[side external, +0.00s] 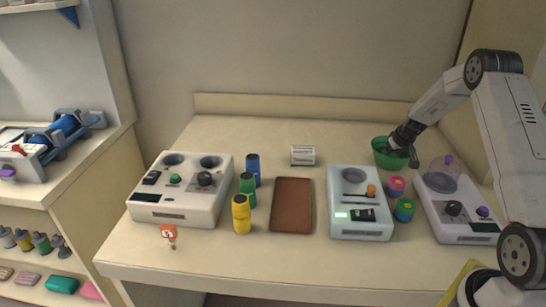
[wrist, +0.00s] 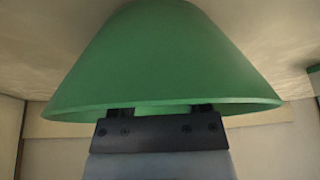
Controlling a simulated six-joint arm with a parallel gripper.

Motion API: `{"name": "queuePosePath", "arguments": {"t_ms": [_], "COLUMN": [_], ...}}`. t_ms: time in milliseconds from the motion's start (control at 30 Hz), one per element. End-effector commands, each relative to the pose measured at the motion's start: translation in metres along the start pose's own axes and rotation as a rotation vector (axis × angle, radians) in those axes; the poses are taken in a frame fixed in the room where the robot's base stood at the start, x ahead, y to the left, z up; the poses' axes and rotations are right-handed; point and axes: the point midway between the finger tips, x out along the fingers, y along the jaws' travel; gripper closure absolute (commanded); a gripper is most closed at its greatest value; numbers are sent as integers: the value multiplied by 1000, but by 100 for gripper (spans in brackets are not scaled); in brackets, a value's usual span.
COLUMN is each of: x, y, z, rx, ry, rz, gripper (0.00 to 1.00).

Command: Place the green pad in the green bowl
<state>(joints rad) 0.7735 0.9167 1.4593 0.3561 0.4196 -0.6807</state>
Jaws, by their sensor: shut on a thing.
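The green bowl (side external: 381,153) stands at the back right of the table. In the wrist view the bowl (wrist: 160,55) fills most of the picture and its rim crosses in front of my fingertips. My gripper (side external: 404,149) is at the bowl's right side, reaching down over its opening. In the wrist view my gripper (wrist: 160,108) has its two fingers apart, with a lighter green strip, apparently the green pad (wrist: 161,110), between them. The bowl's wall hides most of the pad, and whether it touches the bowl's floor cannot be seen.
Pink (side external: 396,186) and teal (side external: 404,210) round containers stand close in front of the bowl. A white device (side external: 360,228) is to their left, another (side external: 456,215) to their right. A brown pad (side external: 292,205) lies mid-table. A teal-green block (side external: 62,285) lies on the left shelf.

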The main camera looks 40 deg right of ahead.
Motion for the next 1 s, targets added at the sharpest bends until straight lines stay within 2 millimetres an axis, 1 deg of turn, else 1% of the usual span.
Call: {"name": "queuePosePath", "arguments": {"t_ms": [200,233,267,300,333,733,867,1000], "x": [3,3,3,3,3,1,-4,-14], "y": [0,0,0,0,0,0,0,0], "z": [1,1,1,1,1,0,0,-1], "rx": [0,0,0,0,0,0,-1,-1], "ry": [0,1,1,1,1,0,0,1], "rz": [0,0,0,0,0,0,0,1], "gripper": [100,33,24,11,4,4,4,4]}}
